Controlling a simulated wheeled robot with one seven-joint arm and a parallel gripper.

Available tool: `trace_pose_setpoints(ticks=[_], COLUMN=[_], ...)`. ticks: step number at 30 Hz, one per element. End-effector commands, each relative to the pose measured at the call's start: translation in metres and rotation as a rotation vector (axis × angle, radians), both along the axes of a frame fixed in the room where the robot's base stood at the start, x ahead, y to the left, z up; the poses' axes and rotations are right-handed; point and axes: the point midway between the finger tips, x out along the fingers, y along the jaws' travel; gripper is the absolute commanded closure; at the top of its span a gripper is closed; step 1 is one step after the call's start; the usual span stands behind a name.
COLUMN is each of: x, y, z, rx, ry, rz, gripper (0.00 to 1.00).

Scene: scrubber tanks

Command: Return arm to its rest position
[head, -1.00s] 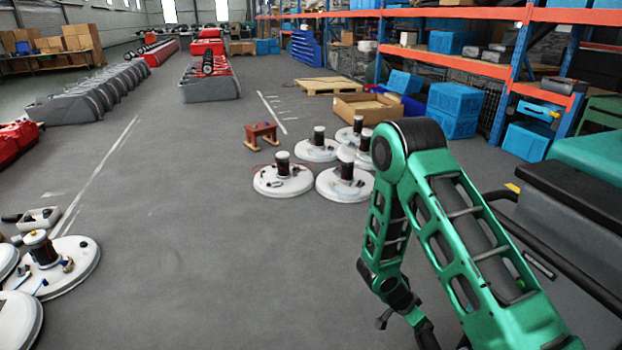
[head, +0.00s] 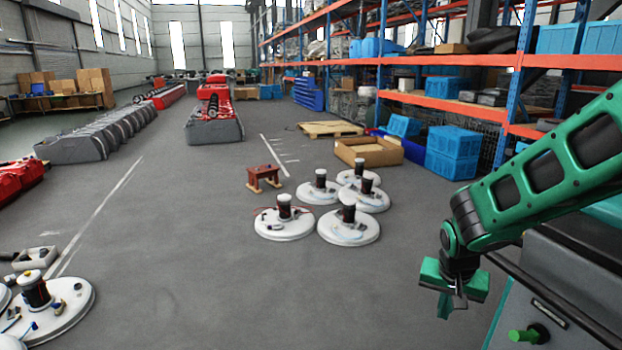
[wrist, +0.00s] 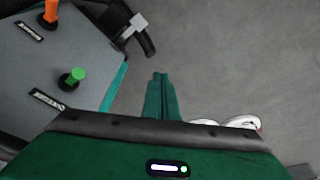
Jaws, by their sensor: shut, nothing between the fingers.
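My green arm reaches in from the right of the head view, and my gripper (head: 450,304) hangs at its end, pointing down, to the left of a grey machine (head: 560,285). In the wrist view, the fingers of my gripper (wrist: 160,78) are together over grey floor, with nothing between them. The machine's panel (wrist: 70,60) shows at the left there, with a green knob (wrist: 72,77) and an orange knob (wrist: 50,12). The gripper is apart from the panel.
Several white round discs (head: 348,228) with dark posts lie on the floor at the middle, with more (head: 55,305) at lower left. A small red-brown stand (head: 264,178) and a cardboard box (head: 368,152) are behind. Shelving (head: 450,60) lines the right.

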Motion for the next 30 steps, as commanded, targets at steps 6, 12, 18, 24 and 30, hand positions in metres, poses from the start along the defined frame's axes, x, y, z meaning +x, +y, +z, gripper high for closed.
trace_pose_setpoints(ticks=[6,12,18,24,30], x=[-0.033,-0.067,-0.103,-0.180,-0.245], y=[0.004,0.009,0.003,-0.069,-0.095], z=[0.057,0.096,0.119,0.105,0.100], rx=[0.016,0.007,-0.011,0.056,0.144], ry=[-0.038,-0.072,-0.081,0.103,0.227], rz=[0.186,0.360,0.472,0.188,-0.012], gripper=[1.00,1.00,1.00,1.00,1.00])
